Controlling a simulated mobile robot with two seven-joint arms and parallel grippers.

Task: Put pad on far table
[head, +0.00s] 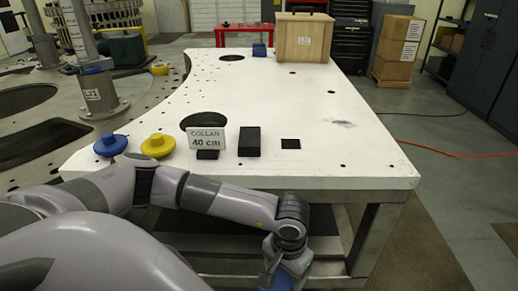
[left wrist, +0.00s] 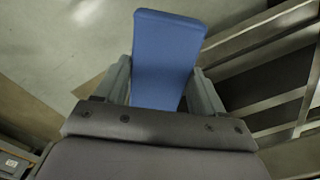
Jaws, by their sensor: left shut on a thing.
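A blue pad (left wrist: 168,60) is between the two fingers of my left gripper (left wrist: 163,85), which is shut on it. In the head view my left gripper (head: 284,276) is low at the bottom edge, in front of and below the front edge of the white table (head: 300,120). A bit of the blue pad (head: 277,283) shows there; the rest is cut off by the frame. A small red table (head: 247,30) stands far back beyond the white table. My right gripper is not in view.
On the white table are blue (head: 110,145) and yellow (head: 158,145) round pieces, a "COLLAR 40 cm" sign (head: 207,138), a black block (head: 249,141), a small blue block (head: 259,50) and a wooden crate (head: 303,38). Its middle is mostly clear. An orange cable (head: 450,151) lies on the right floor.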

